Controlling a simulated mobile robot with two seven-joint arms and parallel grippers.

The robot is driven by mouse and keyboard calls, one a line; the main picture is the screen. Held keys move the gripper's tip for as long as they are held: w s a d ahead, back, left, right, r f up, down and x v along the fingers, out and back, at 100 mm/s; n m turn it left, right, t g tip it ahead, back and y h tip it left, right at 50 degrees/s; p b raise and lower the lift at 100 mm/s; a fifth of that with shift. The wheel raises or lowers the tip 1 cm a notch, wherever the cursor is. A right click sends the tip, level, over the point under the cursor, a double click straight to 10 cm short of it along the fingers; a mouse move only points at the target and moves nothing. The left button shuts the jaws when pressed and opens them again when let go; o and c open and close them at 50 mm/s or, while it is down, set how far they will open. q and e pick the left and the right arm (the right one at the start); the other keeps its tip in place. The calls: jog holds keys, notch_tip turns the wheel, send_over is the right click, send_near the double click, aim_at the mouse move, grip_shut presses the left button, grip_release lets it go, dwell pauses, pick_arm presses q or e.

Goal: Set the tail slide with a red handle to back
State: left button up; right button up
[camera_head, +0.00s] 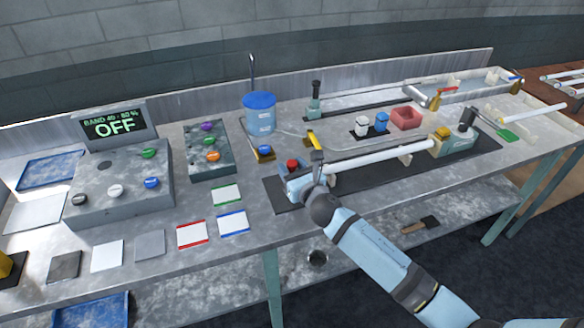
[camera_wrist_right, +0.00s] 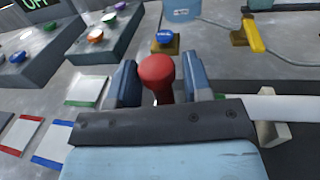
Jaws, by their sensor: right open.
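The red handle (camera_head: 292,163) stands at the left end of the black base strip (camera_head: 276,196) of the front glass-tube bench. In the right wrist view the red handle (camera_wrist_right: 157,76) is upright, with a round knob on a narrower neck. My right gripper (camera_head: 299,177) is at this end of the bench. In the right wrist view my right gripper (camera_wrist_right: 160,70) has its blue fingers spread on both sides of the handle, with visible gaps. The slide's lower part is mostly hidden by the gripper. My left gripper is not in view.
A white tube (camera_head: 370,165) runs right from the handle to a block with a yellow knob (camera_head: 442,132). A yellow lever (camera_head: 311,138) and a blue button (camera_head: 264,151) stand behind the gripper. Bordered cards (camera_head: 232,222) lie front left. A blue canister (camera_head: 260,118) stands behind.

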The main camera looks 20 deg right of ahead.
jog(key=shift+c, duration=0.2)
grip_shut()
jog(key=shift+a, duration=1.75)
jog(key=shift+o, duration=0.2)
grip_release()
jog(key=shift+d, duration=0.1)
jog(key=shift+s, duration=0.1)
